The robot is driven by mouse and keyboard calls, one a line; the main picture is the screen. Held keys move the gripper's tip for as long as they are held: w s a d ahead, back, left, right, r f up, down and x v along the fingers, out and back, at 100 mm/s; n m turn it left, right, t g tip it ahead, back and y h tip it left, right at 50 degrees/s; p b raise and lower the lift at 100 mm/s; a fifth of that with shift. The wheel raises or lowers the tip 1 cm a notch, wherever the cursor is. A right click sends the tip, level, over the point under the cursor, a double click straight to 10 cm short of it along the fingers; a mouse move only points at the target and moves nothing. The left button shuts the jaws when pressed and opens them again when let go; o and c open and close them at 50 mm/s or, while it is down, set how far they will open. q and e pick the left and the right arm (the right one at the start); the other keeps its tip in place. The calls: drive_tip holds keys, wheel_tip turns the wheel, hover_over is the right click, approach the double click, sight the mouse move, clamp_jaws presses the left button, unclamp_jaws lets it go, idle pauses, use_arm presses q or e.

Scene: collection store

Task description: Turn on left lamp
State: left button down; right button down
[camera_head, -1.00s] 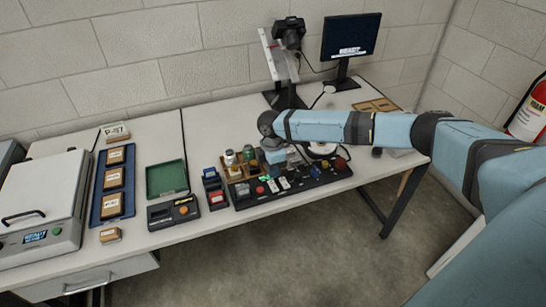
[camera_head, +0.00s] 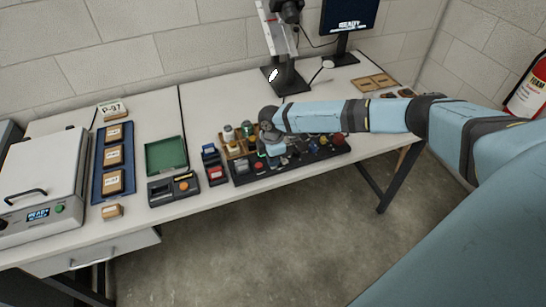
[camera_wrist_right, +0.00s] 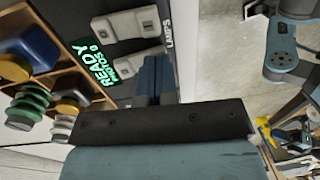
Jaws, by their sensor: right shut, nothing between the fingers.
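A black control panel (camera_head: 243,177) lies along the front of the table. In the right wrist view it carries a lit green display (camera_wrist_right: 95,65) reading "READY PHOTOS 0". Two pale rocker switches show beside the "LAMPS" label: the left lamp switch (camera_wrist_right: 138,61), lower in this view, and the other switch (camera_wrist_right: 134,23) above it. My right gripper (camera_head: 274,160) is shut and empty, low over the panel. In the right wrist view its fingers (camera_wrist_right: 154,72) are close beside the left lamp switch. I cannot tell whether they touch it. My left gripper is not in view.
A wooden rack (camera_head: 235,151) with small jars stands behind the panel, near my right gripper. A green tray (camera_head: 166,153), a blue tray (camera_head: 98,163) and a device with an orange knob (camera_head: 174,189) lie left. A camera stand (camera_head: 288,76) and monitor (camera_head: 347,22) stand at the back.

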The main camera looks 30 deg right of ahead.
drive_tip(key=shift+w, duration=0.15)
drive_tip(key=shift+w+d+r, duration=0.2)
drive_tip(key=shift+w, duration=0.4)
drive_tip(key=shift+r, duration=0.1)
drive_tip(key=r+p, duration=0.1)
drive_tip(key=p, duration=0.1)
drive_tip(key=r+p, duration=0.4)
drive_tip(key=shift+s+a, duration=0.1)
drive_tip(key=shift+s, duration=0.25)
wheel_tip(320, 180, up, 9)
drive_tip(key=s+b, duration=0.1)
drive_tip(key=shift+a+f, duration=0.15)
drive_tip(key=shift+s, duration=0.15)
